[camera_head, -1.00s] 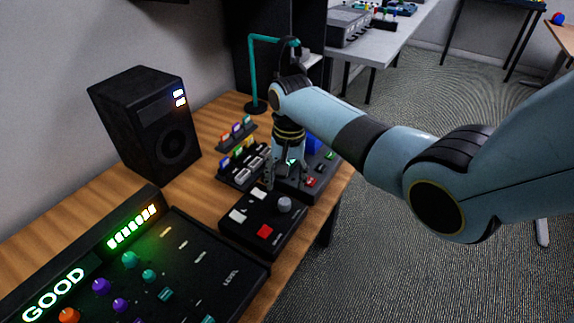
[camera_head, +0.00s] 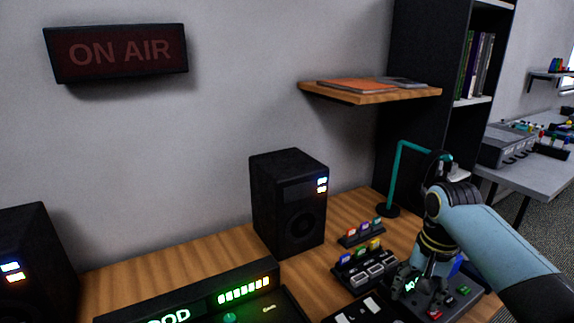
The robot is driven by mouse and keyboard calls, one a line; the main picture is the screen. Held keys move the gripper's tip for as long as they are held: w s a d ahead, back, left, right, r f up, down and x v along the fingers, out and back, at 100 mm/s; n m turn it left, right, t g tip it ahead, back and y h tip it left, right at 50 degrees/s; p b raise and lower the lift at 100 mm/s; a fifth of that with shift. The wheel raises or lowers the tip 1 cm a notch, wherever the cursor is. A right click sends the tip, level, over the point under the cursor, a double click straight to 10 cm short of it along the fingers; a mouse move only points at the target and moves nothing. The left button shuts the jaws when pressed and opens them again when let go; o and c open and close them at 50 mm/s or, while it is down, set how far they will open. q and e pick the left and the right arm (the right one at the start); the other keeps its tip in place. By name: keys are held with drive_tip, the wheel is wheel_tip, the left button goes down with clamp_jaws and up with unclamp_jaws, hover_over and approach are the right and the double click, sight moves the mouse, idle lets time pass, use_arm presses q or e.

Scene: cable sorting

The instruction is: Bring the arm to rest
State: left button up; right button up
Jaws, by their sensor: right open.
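My right arm comes in from the right in the head view, light blue with black joints. My right gripper (camera_head: 413,287) points down over a dark control box (camera_head: 446,303) with small red and green buttons at the right end of the wooden desk. Its fingers are apart and I see nothing held between them. Whether the fingertips touch the box I cannot tell. My left gripper is not in view.
Close by are a black box with white keys (camera_head: 364,308), racks of coloured plugs (camera_head: 365,262), a teal stand (camera_head: 394,178) and a black speaker (camera_head: 290,205). A mixer with a lit meter (camera_head: 243,290) is at the front. A wooden shelf (camera_head: 370,93) hangs above.

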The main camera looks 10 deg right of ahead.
drive_tip(key=s+a+r+n+t, duration=0.1)
drive_tip(key=s+r+n, duration=0.2)
drive_tip(key=s, duration=0.5)
drive_tip(key=s+a+r+n+t+h, duration=0.1)
drive_tip(key=s+r+n, duration=0.25)
drive_tip(key=s, duration=0.55)
drive_tip(key=s+a+r+n+t, duration=0.1)
drive_tip(key=s+a+r+n, duration=0.15)
drive_tip(key=s, duration=0.55)
drive_tip(key=s+d+f+b, duration=0.1)
drive_tip(key=f+b, duration=0.2)
drive_tip(key=f, duration=0.9)
drive_tip(key=s+d+f+g+b, duration=0.1)
drive_tip(key=f+b, duration=0.2)
drive_tip(key=f, duration=0.8)
drive_tip(key=s+d+f+b, duration=0.1)
drive_tip(key=f+b, duration=0.1)
drive_tip(key=f, duration=1)
drive_tip(key=s+d+f+g+b, duration=0.1)
drive_tip(key=s+f+b, duration=0.5)
drive_tip(key=s+f, duration=1.1)
wheel_tip(320, 180, down, 4)
drive_tip(key=shift+s+d+f+m+g+b, duration=0.2)
drive_tip(key=shift+s+m+g+b, duration=0.1)
drive_tip(key=shift+s+g+b, duration=0.1)
